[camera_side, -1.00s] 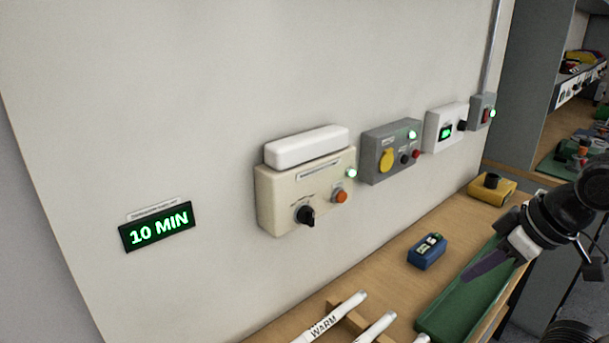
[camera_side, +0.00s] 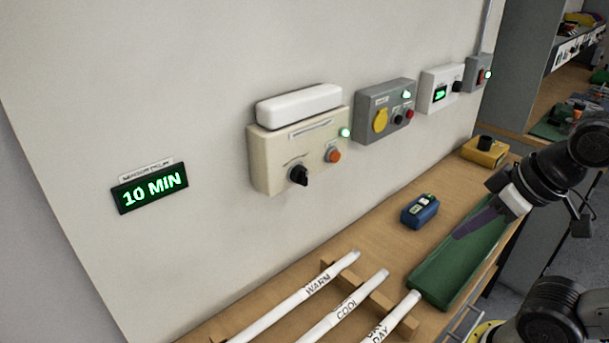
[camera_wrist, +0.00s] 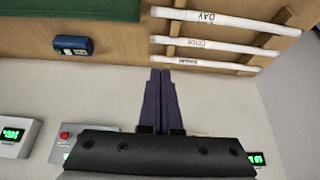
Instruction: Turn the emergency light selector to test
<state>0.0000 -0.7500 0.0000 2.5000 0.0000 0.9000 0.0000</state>
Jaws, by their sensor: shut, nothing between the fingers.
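The emergency light unit is a cream box (camera_side: 265,160) on the wall with a white lamp cover (camera_side: 299,105) on top. Its black selector knob (camera_side: 299,175) sits low on the front, left of an orange button (camera_side: 333,155). A green indicator (camera_side: 345,132) glows at its upper right. The knob's labels are too small to read. My gripper (camera_side: 456,236) is shut and empty, over the green tray and well to the right of the unit. In the wrist view its purple fingers (camera_wrist: 161,72) are together, and the cream box cannot be made out there.
Grey (camera_side: 370,99) and white (camera_side: 430,95) wall boxes stand right of the unit; a "10 MIN" display (camera_side: 150,193) is at left. Below are labelled white tubes (camera_side: 345,307) on a wooden rack, a blue device (camera_side: 420,211), a green tray (camera_side: 433,281) and a yellow box (camera_side: 484,151).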

